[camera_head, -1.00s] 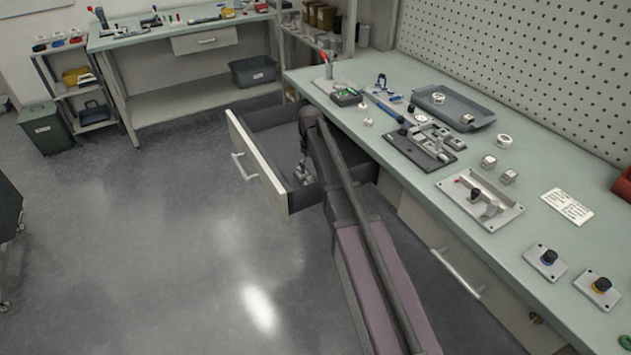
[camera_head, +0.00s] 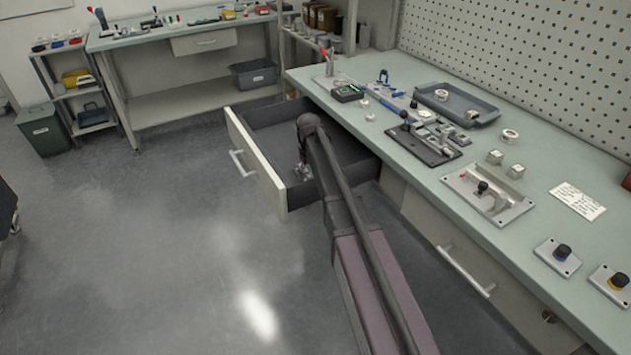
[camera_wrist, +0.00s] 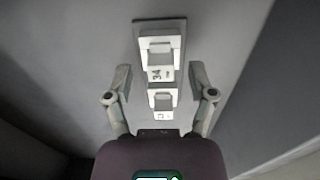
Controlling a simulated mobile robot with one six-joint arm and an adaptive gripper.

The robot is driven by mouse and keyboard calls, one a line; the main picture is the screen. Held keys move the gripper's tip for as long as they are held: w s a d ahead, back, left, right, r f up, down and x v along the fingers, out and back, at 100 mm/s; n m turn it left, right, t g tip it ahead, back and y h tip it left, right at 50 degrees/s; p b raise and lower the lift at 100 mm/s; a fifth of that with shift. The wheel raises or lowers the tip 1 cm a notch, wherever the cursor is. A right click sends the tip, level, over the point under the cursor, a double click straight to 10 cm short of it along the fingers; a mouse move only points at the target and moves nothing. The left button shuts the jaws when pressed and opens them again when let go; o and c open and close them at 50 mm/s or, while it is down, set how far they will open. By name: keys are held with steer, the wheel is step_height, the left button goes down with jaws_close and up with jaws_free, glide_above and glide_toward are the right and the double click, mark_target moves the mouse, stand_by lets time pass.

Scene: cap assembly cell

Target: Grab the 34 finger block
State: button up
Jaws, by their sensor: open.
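The 34 finger block (camera_wrist: 162,53) is a pale block marked "34" in the upper middle of the wrist view, on a dark rectangular base. A second pale block (camera_wrist: 161,99) sits nearer to me, its mark only partly readable. My gripper (camera_wrist: 160,70) is open, with one finger on each side of these blocks. No finger visibly touches either block. In the head view my gripper (camera_head: 303,172) points down inside the open drawer (camera_head: 255,165). The blocks cannot be made out there.
The drawer's walls surround my gripper, with bare grey floor inside it. The workbench (camera_head: 375,135) stands to the right, carrying a black-based fixture (camera_head: 425,145), a grey tray (camera_head: 480,112) and a metal plate fixture (camera_head: 490,195). Open room floor lies to the left.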

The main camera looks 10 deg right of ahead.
stand_by(0.6)
jaws_close()
